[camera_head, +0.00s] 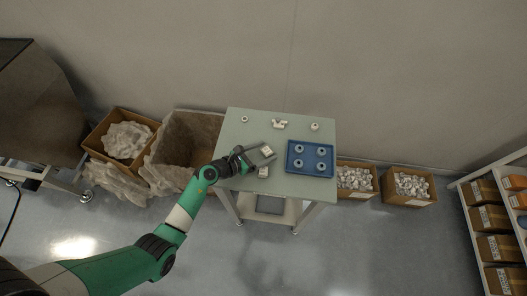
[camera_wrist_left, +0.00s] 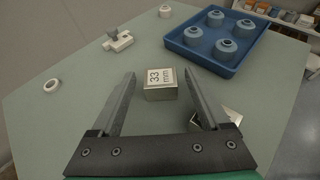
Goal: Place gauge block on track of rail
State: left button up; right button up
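The gauge block (camera_wrist_left: 160,93), a small metal cube marked "33 mm", sits on the table in the left wrist view. In the head view the block (camera_head: 267,151) is by my left gripper's fingertips. My left gripper (camera_head: 264,152) is open. In the wrist view its fingers (camera_wrist_left: 160,76) stand on either side of the block, with a visible gap on each side. A small white part that looks like the rail (camera_wrist_left: 118,41) lies farther back; it also shows in the head view (camera_head: 279,124). My right gripper is in neither view.
A second metal block (camera_head: 263,172) lies nearer the front, partly hidden by the right finger in the wrist view. A blue tray (camera_head: 290,172) with several grey round parts stands right. A white ring (camera_head: 244,119) and white cap (camera_head: 315,126) are at the back.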

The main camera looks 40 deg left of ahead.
pick_arm(q)
jog(key=shift+r, duration=0.3)
jog(key=p+v, duration=0.4)
jog(key=v, duration=0.8)
jog(key=shift+f, duration=0.15)
